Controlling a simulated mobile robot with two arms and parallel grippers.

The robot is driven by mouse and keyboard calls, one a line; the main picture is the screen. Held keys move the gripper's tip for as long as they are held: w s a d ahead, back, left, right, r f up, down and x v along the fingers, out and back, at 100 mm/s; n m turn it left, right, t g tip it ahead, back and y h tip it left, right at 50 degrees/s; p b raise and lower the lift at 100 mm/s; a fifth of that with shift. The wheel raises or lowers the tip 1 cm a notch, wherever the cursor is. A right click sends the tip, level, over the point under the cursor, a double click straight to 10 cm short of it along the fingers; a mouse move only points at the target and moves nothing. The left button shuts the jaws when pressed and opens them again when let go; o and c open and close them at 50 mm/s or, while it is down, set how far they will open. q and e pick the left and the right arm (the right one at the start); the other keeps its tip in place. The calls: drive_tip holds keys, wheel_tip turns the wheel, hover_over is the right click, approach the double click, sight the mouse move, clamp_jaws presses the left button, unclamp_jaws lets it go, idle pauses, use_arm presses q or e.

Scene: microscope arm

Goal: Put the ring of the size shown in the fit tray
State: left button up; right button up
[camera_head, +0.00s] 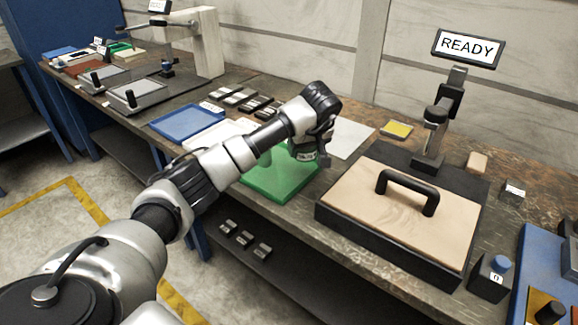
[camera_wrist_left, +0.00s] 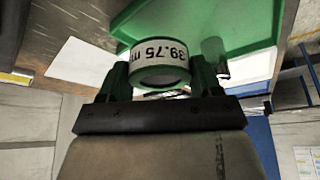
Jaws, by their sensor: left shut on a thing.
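My left gripper (camera_head: 315,150) is shut on a ring (camera_head: 303,154), and it holds the ring by the green tray (camera_head: 288,186). In the left wrist view the ring (camera_wrist_left: 160,62) sits between the two fingers (camera_wrist_left: 164,84). It is dark green with a white label band that reads "39.75 m", cut off at the edge. The green tray (camera_wrist_left: 262,22) lies behind it in that view. A small greenish cylinder (camera_head: 264,158) stands on the tray, left of the ring. No tray in view has a readable "fit" label. My right gripper is out of view.
A black fixture with a tan top and black handle (camera_head: 405,188) stands right of the green tray. A display (camera_head: 468,47) reads "READY". A blue tray (camera_head: 186,122) and several dark blocks (camera_head: 240,96) lie farther left. A white sheet (camera_head: 350,137) lies behind the green tray.

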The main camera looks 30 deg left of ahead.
sight(288, 174)
use_arm(q)
drive_tip(key=s+a+f, duration=0.2)
drive_tip(key=shift+s+a+f, duration=0.15)
drive_tip(key=shift+s+a, duration=0.1)
drive_tip(key=shift+a, duration=0.1)
drive_tip(key=shift+s+a+f, duration=0.1)
drive_tip(key=shift+f, duration=0.25)
wheel_tip(288, 174, down, 3)
drive_tip(key=shift+f, duration=0.2)
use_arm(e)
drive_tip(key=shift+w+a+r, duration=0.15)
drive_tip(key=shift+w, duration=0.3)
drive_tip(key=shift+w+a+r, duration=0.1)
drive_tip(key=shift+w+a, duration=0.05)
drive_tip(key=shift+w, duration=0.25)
use_arm(q)
drive_tip(key=shift+f, duration=0.15)
drive_tip(key=o, duration=1.1)
drive_tip(key=shift+o, duration=0.2)
